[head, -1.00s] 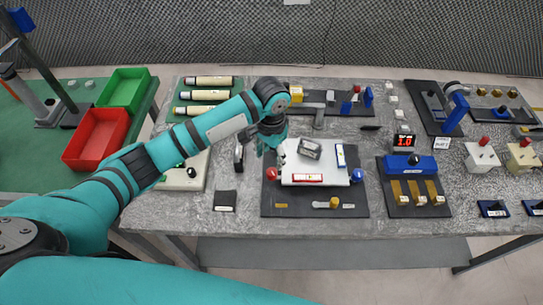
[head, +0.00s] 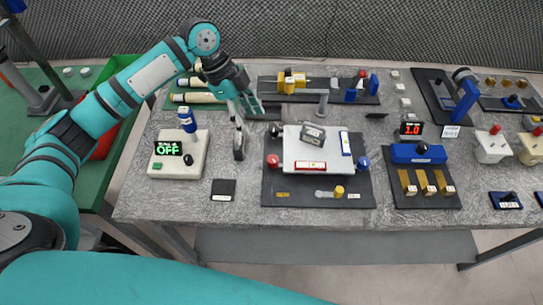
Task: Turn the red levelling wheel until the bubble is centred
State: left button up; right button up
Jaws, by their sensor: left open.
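The white levelling plate (head: 291,150) sits on a dark base board (head: 300,200) in the middle of the table. The red levelling wheel (head: 272,160) is at the plate's left edge, in plain sight. A blue wheel (head: 364,163) is at the right edge and a yellow one (head: 339,191) at the front. A red-marked vial (head: 311,167) lies along the plate's front, and a blue-marked vial (head: 345,143) stands at its right side. The bubbles are too small to read. My left gripper (head: 249,110) is open and empty, behind and left of the red wheel, apart from it. My right gripper is out of view.
A grey block (head: 312,134) rests on the plate. Left of the board are an upright dark holder (head: 239,145), a black pad (head: 223,189) and a box with a display reading OFF (head: 180,163). A slide rig (head: 330,83) lies behind the board. Bare table shows in front.

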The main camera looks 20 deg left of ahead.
aim_at(272, 159)
pick_arm(q)
jog(key=p+x, duration=0.3)
jog(key=x, duration=1.2)
jog(key=shift+f, duration=0.35)
jog(key=shift+p, duration=0.3)
grip_shut()
